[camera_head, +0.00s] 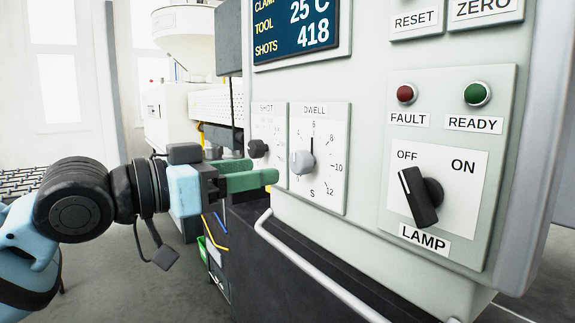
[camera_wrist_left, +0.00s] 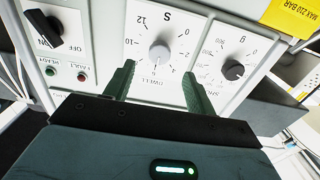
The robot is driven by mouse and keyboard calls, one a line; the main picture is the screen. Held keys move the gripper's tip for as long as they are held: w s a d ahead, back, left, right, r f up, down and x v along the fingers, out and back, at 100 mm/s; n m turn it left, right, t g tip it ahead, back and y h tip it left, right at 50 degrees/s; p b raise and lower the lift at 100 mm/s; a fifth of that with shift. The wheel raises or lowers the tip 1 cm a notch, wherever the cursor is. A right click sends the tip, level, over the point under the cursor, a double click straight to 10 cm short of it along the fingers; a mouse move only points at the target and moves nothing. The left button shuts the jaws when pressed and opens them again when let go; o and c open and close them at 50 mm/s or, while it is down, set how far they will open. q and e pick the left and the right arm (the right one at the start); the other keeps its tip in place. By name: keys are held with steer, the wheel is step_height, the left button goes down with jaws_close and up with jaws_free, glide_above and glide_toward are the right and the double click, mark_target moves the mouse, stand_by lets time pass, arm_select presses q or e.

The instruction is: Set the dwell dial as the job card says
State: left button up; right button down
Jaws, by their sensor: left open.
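The dwell dial (camera_head: 301,162) is a pale grey round knob on a white scale plate marked DWELL, with numbers up to 12 and an S below. Its pointer line is upward, near the 6. It also shows upside down in the left wrist view (camera_wrist_left: 159,53). My left gripper (camera_head: 262,172) has green fingers, open and empty, in front of the panel and left of the dial in the head view. In the left wrist view its fingertips (camera_wrist_left: 158,72) lie on either side of the dial's lower part, seemingly apart from the knob. No job card is readable.
A dark shot dial (camera_head: 258,149) sits beside the dwell plate. The lamp switch (camera_head: 419,196), fault light (camera_head: 406,94) and ready light (camera_head: 477,94) are to the right. A display (camera_head: 300,30) is above; a pale handrail (camera_head: 310,268) runs below.

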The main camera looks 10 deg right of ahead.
mark_target(295, 165)
arm_select(q)
steer(key=x, duration=0.6)
steer(key=shift+r+p, duration=0.1)
steer(key=shift+p, duration=0.25)
steer(key=shift+x, duration=0.95)
arm_select(e)
steer(key=shift+w+d+r, duration=0.2)
steer(key=shift+w+r, duration=0.25)
steer(key=shift+r, duration=0.1)
arm_select(q)
steer(key=c, duration=1)
arm_select(e)
steer(key=shift+a, duration=0.15)
steer(key=shift+s+f, duration=0.1)
steer(key=shift+f, duration=0.05)
